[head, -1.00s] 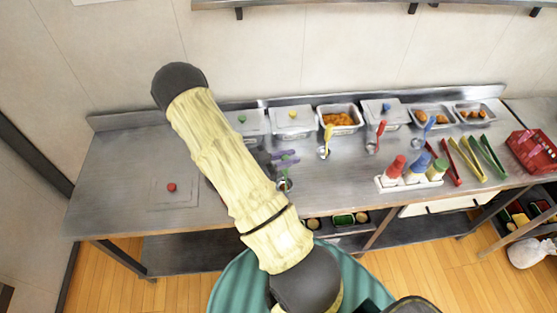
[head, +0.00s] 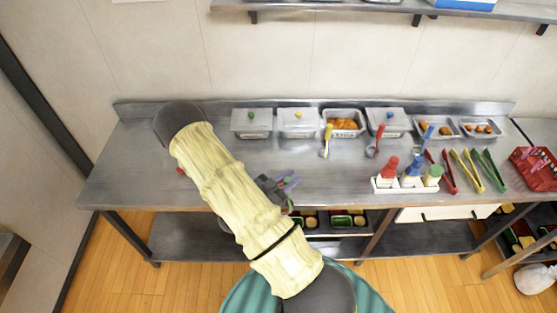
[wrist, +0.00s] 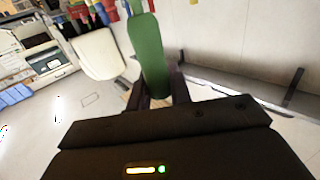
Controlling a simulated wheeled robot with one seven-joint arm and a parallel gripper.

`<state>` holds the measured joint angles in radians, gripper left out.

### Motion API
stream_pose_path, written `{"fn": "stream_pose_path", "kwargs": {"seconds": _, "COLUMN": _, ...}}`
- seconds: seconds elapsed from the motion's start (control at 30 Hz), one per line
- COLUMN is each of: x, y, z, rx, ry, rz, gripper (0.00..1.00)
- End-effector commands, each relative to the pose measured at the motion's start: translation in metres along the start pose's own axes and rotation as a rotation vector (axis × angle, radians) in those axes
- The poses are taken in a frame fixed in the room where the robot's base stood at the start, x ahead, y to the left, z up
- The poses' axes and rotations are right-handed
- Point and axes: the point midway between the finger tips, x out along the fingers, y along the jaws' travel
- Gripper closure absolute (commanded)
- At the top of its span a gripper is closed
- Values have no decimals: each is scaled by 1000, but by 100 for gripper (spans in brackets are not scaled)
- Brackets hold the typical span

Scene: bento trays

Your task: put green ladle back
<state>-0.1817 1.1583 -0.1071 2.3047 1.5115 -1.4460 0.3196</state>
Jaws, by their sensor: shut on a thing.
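My gripper (wrist: 155,94) is shut on the green ladle (wrist: 148,48). Its flat green handle stands up between the fingers in the wrist view. In the head view my gripper (head: 275,186) is beyond my forearm, over the front edge of the steel counter (head: 220,190). The ladle's bowl is hidden or too small to tell there. A lidded steel container with a green knob (head: 251,123) stands at the back left of the counter. Lidded containers with a yellow knob (head: 298,125) and a blue knob (head: 387,124) stand farther right.
Yellow (head: 327,138), red (head: 376,140) and blue (head: 424,136) ladles lie in front of the containers. A sauce bottle rack (head: 406,187), several tongs (head: 465,170) and a red basket (head: 535,168) are at the right. My forearm hides part of the counter's left half.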

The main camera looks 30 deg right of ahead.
Motion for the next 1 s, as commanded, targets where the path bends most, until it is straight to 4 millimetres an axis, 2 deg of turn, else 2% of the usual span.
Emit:
{"fn": "stream_pose_path", "kwargs": {"seconds": 0.37, "x": -39, "y": -40, "z": 32, "rx": -23, "ry": 2, "rz": -402, "gripper": 100}}
{"fn": "stream_pose_path", "kwargs": {"seconds": 0.6, "x": -90, "y": -82, "z": 75, "rx": -44, "ry": 6, "rz": -866, "gripper": 100}}
{"fn": "stream_pose_path", "kwargs": {"seconds": 0.8, "x": -135, "y": -106, "z": 114, "rx": -57, "ry": 7, "rz": -1232, "gripper": 100}}
{"fn": "stream_pose_path", "kwargs": {"seconds": 0.9, "x": -149, "y": -113, "z": 129, "rx": -59, "ry": 7, "rz": -1351, "gripper": 100}}
{"fn": "stream_pose_path", "kwargs": {"seconds": 1.0, "x": -156, "y": -117, "z": 136, "rx": -58, "ry": 8, "rz": -1406, "gripper": 100}}
